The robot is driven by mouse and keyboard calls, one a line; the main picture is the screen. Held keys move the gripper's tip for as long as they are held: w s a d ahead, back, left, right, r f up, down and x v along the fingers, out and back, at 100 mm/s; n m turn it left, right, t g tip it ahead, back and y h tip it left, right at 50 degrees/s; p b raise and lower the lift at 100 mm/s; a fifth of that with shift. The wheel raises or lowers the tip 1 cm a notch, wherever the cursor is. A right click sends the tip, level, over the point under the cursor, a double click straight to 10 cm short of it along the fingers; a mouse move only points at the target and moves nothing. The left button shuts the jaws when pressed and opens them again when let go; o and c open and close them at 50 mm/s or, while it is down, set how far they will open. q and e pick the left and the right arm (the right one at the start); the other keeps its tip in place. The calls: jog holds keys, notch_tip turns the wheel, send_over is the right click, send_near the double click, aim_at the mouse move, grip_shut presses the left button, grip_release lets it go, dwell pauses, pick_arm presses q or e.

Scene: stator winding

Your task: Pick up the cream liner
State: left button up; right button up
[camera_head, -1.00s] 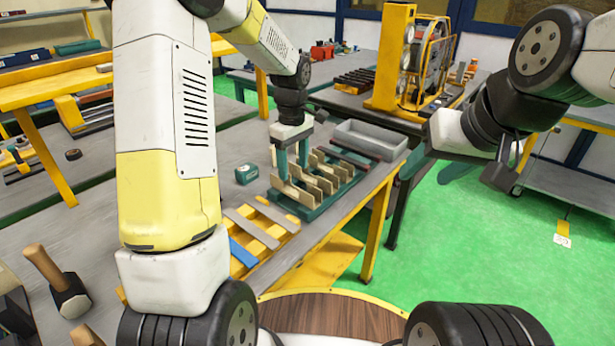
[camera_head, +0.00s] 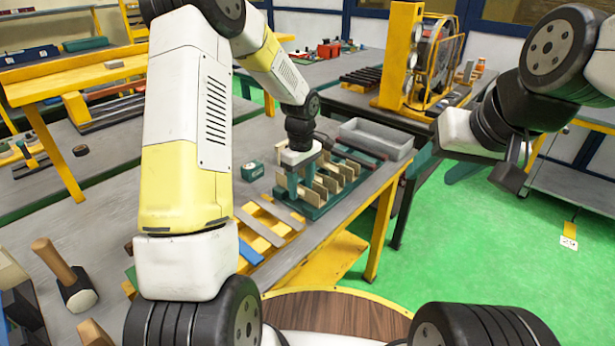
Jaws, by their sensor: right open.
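Several cream liners (camera_head: 332,183) stand upright in a row in a green rack (camera_head: 318,211) on the grey workbench. My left gripper (camera_head: 300,188) points down at the near left end of this row, its teal fingers among the first liners. The fingers and the rack overlap, so I cannot tell whether a liner is between them or touched. My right gripper (camera_head: 442,170) hangs in the air to the right of the bench, open and empty, its teal fingers apart.
A grey tray (camera_head: 376,140) lies behind the rack. A small green box (camera_head: 252,171) stands to its left. A yellow frame with strips (camera_head: 268,222) lies in front. A mallet (camera_head: 62,275) lies at the lower left. Green floor is free at right.

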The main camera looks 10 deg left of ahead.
pick_arm(q)
jog(key=c, duration=0.8)
jog(key=shift+o, duration=0.2)
